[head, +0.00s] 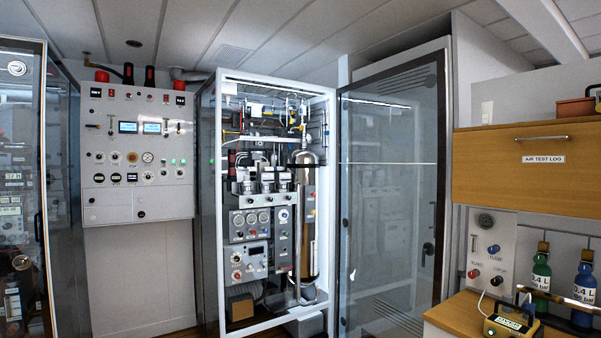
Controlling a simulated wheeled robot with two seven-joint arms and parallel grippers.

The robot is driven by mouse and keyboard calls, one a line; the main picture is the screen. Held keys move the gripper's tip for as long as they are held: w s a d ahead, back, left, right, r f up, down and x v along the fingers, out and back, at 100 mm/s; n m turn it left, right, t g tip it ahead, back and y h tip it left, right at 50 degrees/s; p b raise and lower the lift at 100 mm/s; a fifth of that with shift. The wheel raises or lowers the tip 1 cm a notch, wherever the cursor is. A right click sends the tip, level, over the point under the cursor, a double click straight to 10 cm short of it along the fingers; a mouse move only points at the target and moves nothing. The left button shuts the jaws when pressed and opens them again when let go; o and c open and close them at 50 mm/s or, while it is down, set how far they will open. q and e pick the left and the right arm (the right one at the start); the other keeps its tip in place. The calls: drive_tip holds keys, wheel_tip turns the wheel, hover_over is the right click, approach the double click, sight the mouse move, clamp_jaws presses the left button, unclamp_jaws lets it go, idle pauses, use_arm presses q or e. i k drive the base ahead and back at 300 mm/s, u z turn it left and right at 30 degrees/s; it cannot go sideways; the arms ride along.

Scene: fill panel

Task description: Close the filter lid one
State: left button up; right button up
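The open cabinet (328,200) in the middle holds a row of grey filter housings (268,186) at mid height. Their lids are small at this distance, and I cannot tell which is lid one or whether it is open. A silver cylinder (307,215) stands to the right of the housings. The cabinet's glass door (392,200) is swung open to the right. Neither of my grippers is in view.
A grey control panel (137,205) hangs on the wall at left. A glass cabinet (18,180) stands at the left edge. At right are a wooden locker (535,180), a green bottle (541,275), a blue bottle (583,292) and a yellow device (508,325) on a counter.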

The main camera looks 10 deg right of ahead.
sight(239, 174)
drive_tip(key=z, duration=0.2)
drive_tip(key=i, duration=2.25)
drive_tip(key=u, duration=0.55)
